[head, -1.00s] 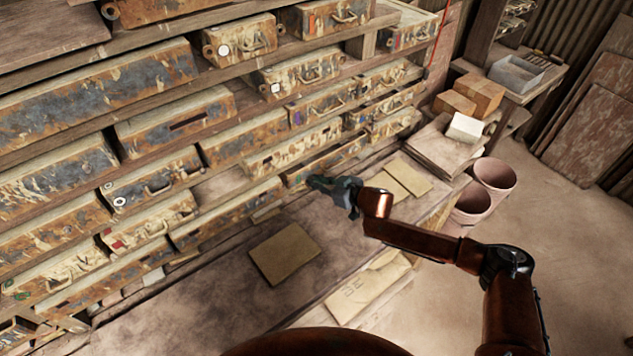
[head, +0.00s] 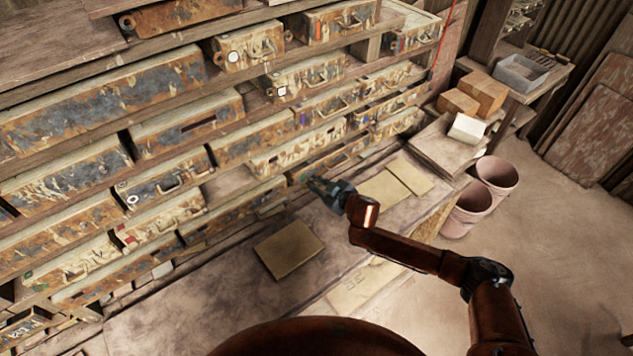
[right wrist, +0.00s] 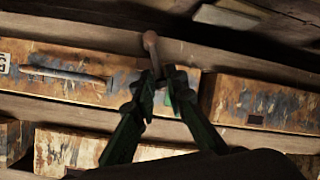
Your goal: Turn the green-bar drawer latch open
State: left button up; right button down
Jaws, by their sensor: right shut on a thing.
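The rusty drawer (right wrist: 90,92) with a bar handle fills the middle left of the right wrist view. The latch (right wrist: 151,40), a short brown lever with a rounded end, sticks up at the drawer's top edge. My right gripper (right wrist: 159,78) is shut on the latch's lower part, and its fingers hide that part. A small bright green patch (right wrist: 168,97) shows between the fingers, mostly covered. In the head view my right gripper (head: 316,185) is at the front of a low drawer (head: 350,152), where the latch is too small to make out. My left gripper is out of view.
Rows of worn drawers (head: 90,85) fill the rack on the left. A flat brown tile (head: 289,249) lies on the worktop below. Pink buckets (head: 497,176) stand at the right, near cardboard boxes (head: 484,92). The floor at right is open.

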jog(key=c, duration=2.1)
grip_release()
jog(key=v, duration=1.2)
jog(key=shift+f, duration=0.1)
